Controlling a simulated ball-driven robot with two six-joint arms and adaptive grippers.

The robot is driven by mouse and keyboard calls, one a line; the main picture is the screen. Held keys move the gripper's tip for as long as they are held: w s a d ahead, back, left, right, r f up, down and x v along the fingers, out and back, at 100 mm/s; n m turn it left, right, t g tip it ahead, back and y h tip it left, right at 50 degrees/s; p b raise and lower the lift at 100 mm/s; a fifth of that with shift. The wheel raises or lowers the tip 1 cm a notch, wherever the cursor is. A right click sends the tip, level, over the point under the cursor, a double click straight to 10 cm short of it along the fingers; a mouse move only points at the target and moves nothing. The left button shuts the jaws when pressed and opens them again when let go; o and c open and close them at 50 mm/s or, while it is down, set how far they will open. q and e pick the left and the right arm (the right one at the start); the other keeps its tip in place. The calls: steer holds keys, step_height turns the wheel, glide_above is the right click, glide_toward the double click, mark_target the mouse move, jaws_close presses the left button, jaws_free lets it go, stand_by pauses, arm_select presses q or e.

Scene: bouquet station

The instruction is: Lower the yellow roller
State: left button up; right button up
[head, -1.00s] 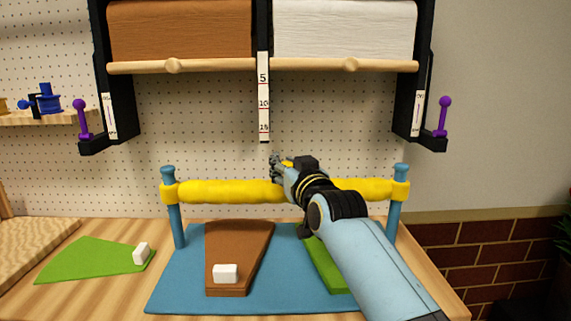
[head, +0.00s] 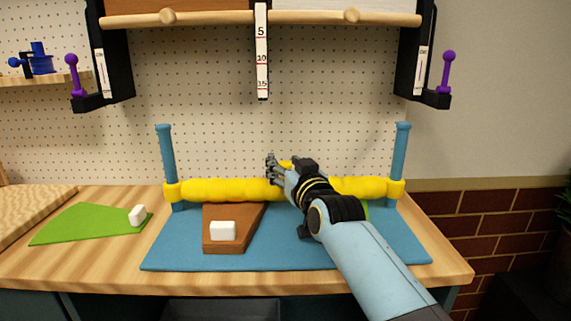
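The yellow roller (head: 225,190) runs level across the blue mat (head: 190,255), between two blue posts (head: 166,150) (head: 401,150). Its yellow end collars sit low on the posts, near the mat. It covers the far end of the brown wedge-shaped piece (head: 242,220). My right gripper (head: 272,165) is over the middle of the roller, its fingers toward the upper left, and hides part of it. I cannot tell whether the fingers are closed on the roller. My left gripper is out of view.
A white block (head: 222,230) sits on the brown piece. A green sheet (head: 85,223) with a white block (head: 137,215) lies at left. A rack with a wooden bar (head: 220,19) and purple-knobbed levers (head: 447,68) hangs above. A scale strip (head: 262,60) hangs centrally.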

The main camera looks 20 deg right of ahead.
steer(key=shift+o, duration=0.2)
steer(key=shift+w, duration=0.25)
steer(key=s, duration=1.2)
steer(key=shift+d, duration=0.2)
